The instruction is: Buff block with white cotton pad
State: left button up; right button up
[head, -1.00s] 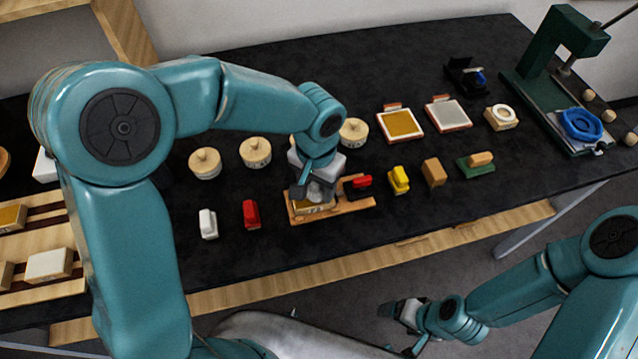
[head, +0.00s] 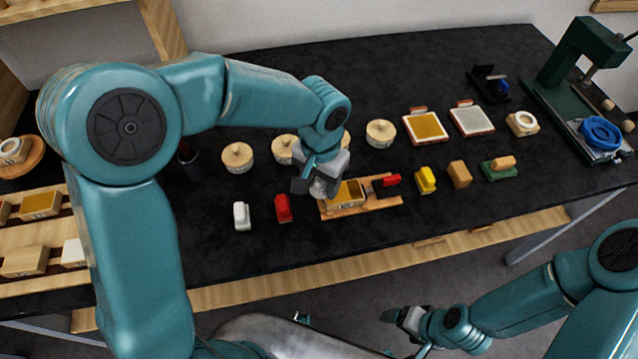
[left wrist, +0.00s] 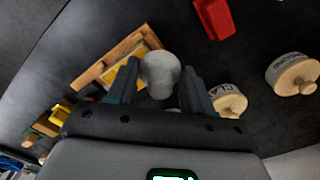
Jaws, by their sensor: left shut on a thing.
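My left gripper (head: 320,188) is shut on a whitish round cotton pad (head: 327,186). In the left wrist view the pad (left wrist: 160,72) sits between the two fingers. The block (head: 348,193), gold on top, lies in a wooden holder (head: 386,204) on the black table. The pad is at the block's left end, and I cannot tell whether they touch. In the left wrist view the block (left wrist: 120,74) is partly hidden by a finger. My right gripper (head: 396,314) is low in front of the table; its jaw opening is unclear.
A black-and-red tool (head: 388,181) lies at the holder's right end. White (head: 241,215) and red (head: 283,208) pieces stand left of it, a yellow one (head: 426,180) right. Lidded round tins (head: 237,157) stand behind. A green press (head: 572,75) is at far right.

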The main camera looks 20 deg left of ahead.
pick_arm(q)
jog(key=shift+w+d+r+p, duration=0.15)
jog(key=shift+d+r+p, duration=0.15)
jog(key=shift+r, duration=0.3)
jog(key=shift+a+r+p, duration=0.2)
jog(key=shift+r+p, duration=0.75)
jog(key=shift+r, duration=0.25)
jog(key=shift+d+r+p, duration=0.1)
jog(key=shift+r+p, duration=0.5)
jog(key=shift+r, duration=0.4)
jog(key=shift+r+p, duration=0.2)
jog(key=shift+p, duration=0.1)
